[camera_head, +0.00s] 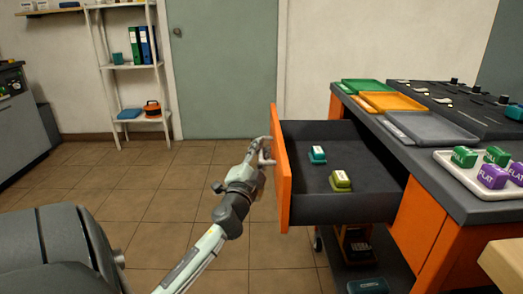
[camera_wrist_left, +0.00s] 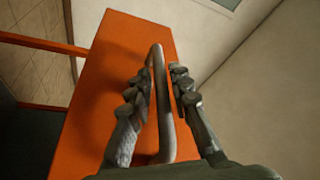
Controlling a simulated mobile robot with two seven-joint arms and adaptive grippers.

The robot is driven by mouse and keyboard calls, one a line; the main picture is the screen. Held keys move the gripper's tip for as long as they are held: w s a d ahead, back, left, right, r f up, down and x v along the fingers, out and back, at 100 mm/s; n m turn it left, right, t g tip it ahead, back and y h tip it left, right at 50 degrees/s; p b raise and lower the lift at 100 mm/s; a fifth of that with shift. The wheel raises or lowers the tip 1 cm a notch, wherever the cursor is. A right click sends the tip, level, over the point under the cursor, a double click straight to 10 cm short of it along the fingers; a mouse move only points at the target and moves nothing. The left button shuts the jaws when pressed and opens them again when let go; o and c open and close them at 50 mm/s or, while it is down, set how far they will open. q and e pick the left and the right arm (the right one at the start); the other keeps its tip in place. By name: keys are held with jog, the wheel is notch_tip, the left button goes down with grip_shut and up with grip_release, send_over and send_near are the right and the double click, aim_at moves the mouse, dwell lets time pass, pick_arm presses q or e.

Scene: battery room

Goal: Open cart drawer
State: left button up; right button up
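The cart drawer (camera_head: 335,208) stands pulled far out of the cart (camera_head: 418,222), with an orange front (camera_head: 282,185) and a dark tray. A teal-and-white block (camera_head: 317,155) and an olive-and-white block (camera_head: 340,181) lie in it. My left gripper (camera_head: 265,152) is at the outer side of the drawer front. My right gripper is not in view.
The cart top holds green (camera_head: 362,86), orange (camera_head: 393,102) and grey (camera_head: 430,128) trays, and a white tray (camera_head: 455,168) with green and purple blocks. Tiled floor (camera_head: 140,190) is clear left of the drawer. A white shelf (camera_head: 128,66) stands at the back wall.

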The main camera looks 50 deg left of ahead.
pick_arm(q)
jog(key=v, duration=1.2)
dwell(0.6)
